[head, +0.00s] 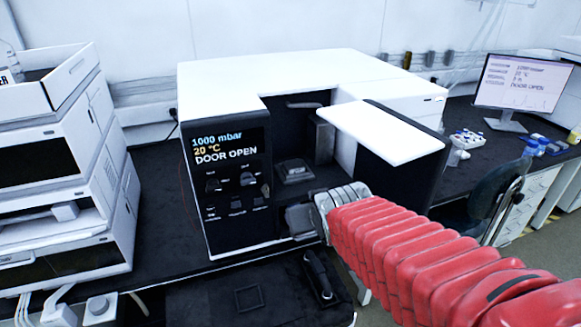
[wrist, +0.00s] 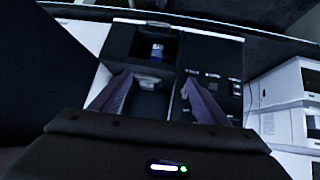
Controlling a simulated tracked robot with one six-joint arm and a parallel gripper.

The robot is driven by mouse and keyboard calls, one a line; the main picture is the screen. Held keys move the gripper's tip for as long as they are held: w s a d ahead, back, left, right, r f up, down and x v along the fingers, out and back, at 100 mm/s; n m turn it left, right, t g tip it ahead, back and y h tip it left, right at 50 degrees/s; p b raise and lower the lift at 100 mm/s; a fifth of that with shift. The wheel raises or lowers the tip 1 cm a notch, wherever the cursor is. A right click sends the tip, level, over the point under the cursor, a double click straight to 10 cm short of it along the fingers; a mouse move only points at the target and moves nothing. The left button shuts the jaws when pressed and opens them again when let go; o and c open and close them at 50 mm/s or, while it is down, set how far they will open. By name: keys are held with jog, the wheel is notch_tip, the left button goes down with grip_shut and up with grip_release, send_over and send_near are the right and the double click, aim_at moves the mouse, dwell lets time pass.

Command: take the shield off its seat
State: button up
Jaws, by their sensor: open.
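The instrument (head: 225,185) stands open, with "DOOR OPEN" on its panel. Inside its dark chamber a small grey block-like piece (head: 295,171) sits on the chamber floor; I cannot tell for certain that it is the shield. A small grey part (wrist: 149,82) shows between and beyond the fingertips, apart from both. The seat under it cannot be made out.
A white-topped door (head: 385,132) stands open right of the chamber, close to my arm. A small blue-and-clear vial (wrist: 157,52) shows beyond the fingers. A black handled tool (head: 320,277) lies on the front mat. White stacked units (head: 60,150) stand at left.

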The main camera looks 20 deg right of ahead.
jog(key=w+d+f+t+y, duration=0.1)
jog(key=w+d+f+t, duration=0.2)
jog(key=w, duration=0.4)
jog(key=w+d+f+n+t+y, duration=0.1)
jog(key=w+d+t, duration=0.3)
jog(key=w, duration=0.4)
jog(key=shift+d+f, duration=0.45)
jog(key=shift+f, duration=0.45)
send_near(296, 166)
jog(key=shift+w+f, duration=0.1)
jog(key=shift+w, duration=0.8)
jog(key=shift+w+f, duration=0.15)
jog(key=shift+w, duration=0.8)
jog(key=shift+w+a+f, duration=0.1)
jog(key=shift+w+f, duration=0.1)
jog(key=shift+w, duration=1.1)
jog(key=shift+w+f, duration=0.25)
jog(key=shift+w, duration=1.05)
